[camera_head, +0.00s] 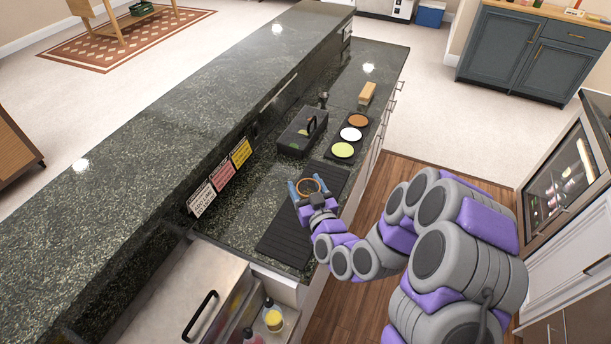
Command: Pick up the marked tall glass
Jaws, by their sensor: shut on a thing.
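My gripper (307,186) is over the black ribbed bar mat (283,238) on the lower counter. Its two blue fingers stand on either side of an orange ring, which seems to mark the tall glass (308,181). The fingers are closed on the glass. The glass body is clear and small, and my gripper partly hides it. I cannot tell whether its base touches the mat.
The raised bar ledge (180,130) with coloured cards runs along the left. An open drawer with bottles (273,318) is in front.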

